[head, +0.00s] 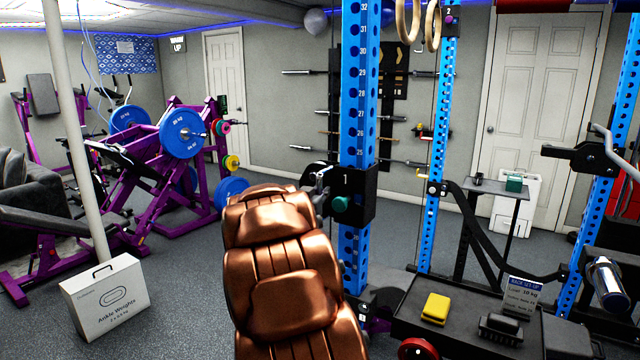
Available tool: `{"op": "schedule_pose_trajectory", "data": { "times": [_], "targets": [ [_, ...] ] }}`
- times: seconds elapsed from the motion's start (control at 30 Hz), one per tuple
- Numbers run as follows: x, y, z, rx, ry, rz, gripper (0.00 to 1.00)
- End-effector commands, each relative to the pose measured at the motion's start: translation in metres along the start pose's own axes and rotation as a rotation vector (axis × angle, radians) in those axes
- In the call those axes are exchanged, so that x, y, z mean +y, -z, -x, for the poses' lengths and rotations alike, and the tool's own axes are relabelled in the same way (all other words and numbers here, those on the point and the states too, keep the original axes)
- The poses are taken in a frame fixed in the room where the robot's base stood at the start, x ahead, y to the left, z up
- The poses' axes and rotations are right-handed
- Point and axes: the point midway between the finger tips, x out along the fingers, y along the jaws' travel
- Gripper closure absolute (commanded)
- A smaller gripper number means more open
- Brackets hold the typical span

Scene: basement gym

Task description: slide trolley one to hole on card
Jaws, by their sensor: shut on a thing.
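Trolley one (357,191) is a black block marked "1" around the blue numbered upright (357,90), just below the hole labelled 25. A green knob (341,204) sticks out of its front. My gripper (321,186), at the end of my copper-coloured arm, is at the trolley's left side and shut on it; its fingertips are partly hidden. The card (520,296), headed "RACK SET UP", stands on the black bench at the lower right; its smaller lines are too small to read surely.
A second trolley (450,19) marked "2" sits high on the other blue upright (437,140). A yellow block (436,308) and a black brush-like thing (500,329) lie on the black bench (405,312). The upright above trolley one looks clear.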

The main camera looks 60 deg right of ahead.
Motion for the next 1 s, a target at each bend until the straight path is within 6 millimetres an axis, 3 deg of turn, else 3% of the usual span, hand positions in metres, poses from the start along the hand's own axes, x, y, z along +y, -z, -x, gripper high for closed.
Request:
{"op": "schedule_pose_trajectory", "data": {
  "times": [0.03,0.23,0.37,0.7,0.73,0.93,1.0],
  "targets": [
    [0.000,-0.024,0.000,-0.007,-0.001,0.003,1.00],
    [0.000,-0.065,0.000,-0.010,0.000,0.003,1.00],
    [0.001,-0.073,0.000,-0.005,-0.001,0.002,1.00],
    [0.001,-0.071,0.000,0.000,-0.001,0.001,1.00],
    [0.001,-0.071,0.000,0.000,-0.001,0.001,0.76],
    [0.000,-0.070,0.000,-0.001,0.000,0.001,0.55],
    [0.000,-0.071,0.000,-0.001,0.000,0.001,0.53]
  ]
}}
